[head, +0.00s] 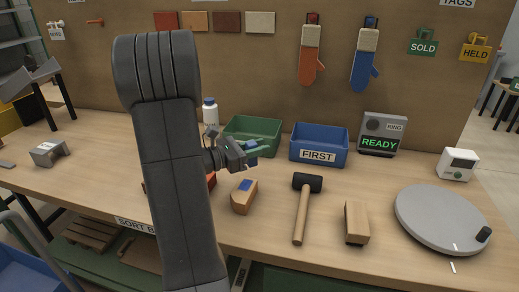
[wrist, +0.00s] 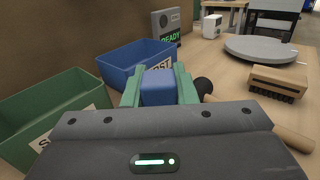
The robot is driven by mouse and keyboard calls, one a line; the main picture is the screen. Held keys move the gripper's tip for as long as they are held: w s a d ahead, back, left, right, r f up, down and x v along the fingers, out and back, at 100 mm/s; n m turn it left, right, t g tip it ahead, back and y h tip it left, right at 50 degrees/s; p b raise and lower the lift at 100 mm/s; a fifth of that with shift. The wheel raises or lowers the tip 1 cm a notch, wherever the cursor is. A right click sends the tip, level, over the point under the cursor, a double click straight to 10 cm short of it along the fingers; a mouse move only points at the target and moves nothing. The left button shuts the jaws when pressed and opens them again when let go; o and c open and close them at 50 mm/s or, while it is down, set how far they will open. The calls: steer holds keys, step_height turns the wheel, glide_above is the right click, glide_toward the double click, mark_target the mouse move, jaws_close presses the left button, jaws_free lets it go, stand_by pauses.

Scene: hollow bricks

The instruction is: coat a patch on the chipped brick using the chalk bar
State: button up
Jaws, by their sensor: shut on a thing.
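My gripper (head: 254,148) is shut on a blue bar, which looks like the chalk bar (wrist: 159,88). The bar sits between the green fingertips in the wrist view and is held above the bench, in front of the green bin. A tan block (head: 240,202) with a blue patch on its top lies on the bench below my gripper, apart from it. An orange-red piece (head: 211,181) shows at the edge of my arm, which hides most of it. I cannot tell which of these is the chipped brick; no chip is clear.
A green bin (head: 253,124) and a blue FIRST bin (head: 318,157) stand behind. A mallet (head: 301,215), a brush (head: 356,224) and a round grey turntable (head: 440,215) lie to the right. A READY ring box (head: 383,130) and a white device (head: 457,164) stand further back.

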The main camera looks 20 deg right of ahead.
step_height(320, 180, up, 3)
steer(key=shift+f+p, duration=0.1)
steer(key=shift+p, duration=0.7)
steer(key=shift+f, duration=0.1)
